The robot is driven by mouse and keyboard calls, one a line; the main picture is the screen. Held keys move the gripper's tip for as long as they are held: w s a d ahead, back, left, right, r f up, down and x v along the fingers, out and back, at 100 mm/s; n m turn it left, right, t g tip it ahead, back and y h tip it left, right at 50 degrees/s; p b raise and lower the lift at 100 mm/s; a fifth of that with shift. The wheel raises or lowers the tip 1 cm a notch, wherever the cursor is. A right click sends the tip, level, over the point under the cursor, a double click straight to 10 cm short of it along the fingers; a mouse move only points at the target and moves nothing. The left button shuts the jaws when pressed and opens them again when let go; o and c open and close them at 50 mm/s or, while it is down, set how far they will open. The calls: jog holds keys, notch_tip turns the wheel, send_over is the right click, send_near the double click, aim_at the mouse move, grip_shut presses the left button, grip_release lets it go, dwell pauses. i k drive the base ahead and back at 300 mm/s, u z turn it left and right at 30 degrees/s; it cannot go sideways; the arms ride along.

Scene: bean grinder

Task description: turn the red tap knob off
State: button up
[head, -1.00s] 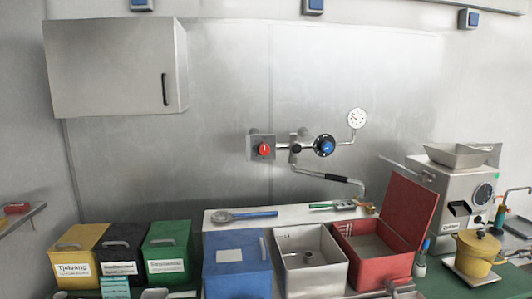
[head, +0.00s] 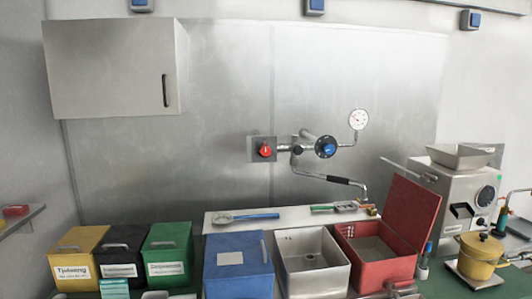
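The red tap knob (head: 264,149) sits on a square grey plate on the steel back wall, left of centre. A short pipe joins it to a dark fitting (head: 297,150) and a blue knob (head: 325,147) on its right. A bent spout with a black sleeve (head: 337,180) hangs below them, over the counter. The red knob's exact turn is too small to read. My gripper is not in the head view, and nothing touches the knob.
A gauge (head: 358,119) stands right of the taps. Below are an open steel basin (head: 300,237), a blue lidded box (head: 237,267) and an open red box (head: 408,214). A grinder (head: 460,185) and yellow pot (head: 481,248) are right. The wall around the knob is clear.

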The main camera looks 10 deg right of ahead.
aim_at(265, 151)
jog(key=i, duration=0.95)
jog(key=u, duration=0.05)
